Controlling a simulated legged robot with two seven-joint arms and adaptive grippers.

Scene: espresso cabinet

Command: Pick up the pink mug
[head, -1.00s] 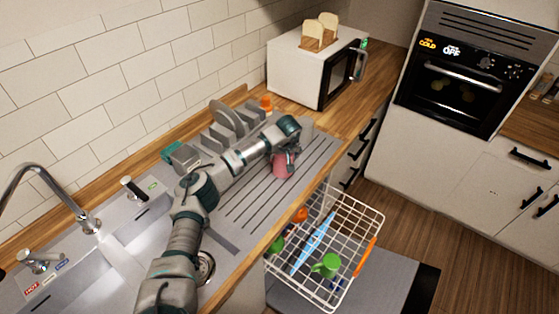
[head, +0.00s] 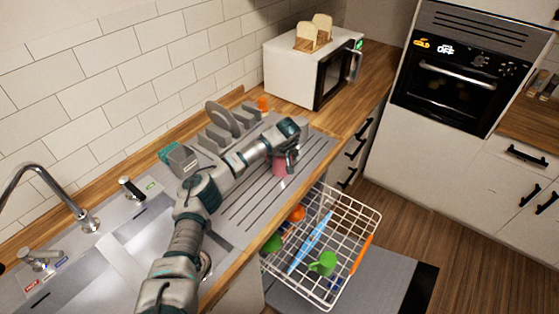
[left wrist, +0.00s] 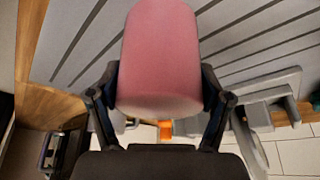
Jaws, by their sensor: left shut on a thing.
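The pink mug (head: 279,168) is on or just above the grooved drainboard (head: 262,205), partly hidden by my left gripper (head: 287,162). I cannot tell whether its base touches the drainboard. In the left wrist view the mug (left wrist: 160,55) fills the upper middle, and the fingers of my left gripper (left wrist: 160,98) are closed on its two sides. My right gripper does not show in either view.
A grey dish rack (head: 222,128) stands behind the arm. The sink (head: 130,255) is at the lower left. A white wire dishwasher basket (head: 345,222) with a green mug (head: 324,263) is pulled out below the counter. A white microwave (head: 295,75) stands at the back.

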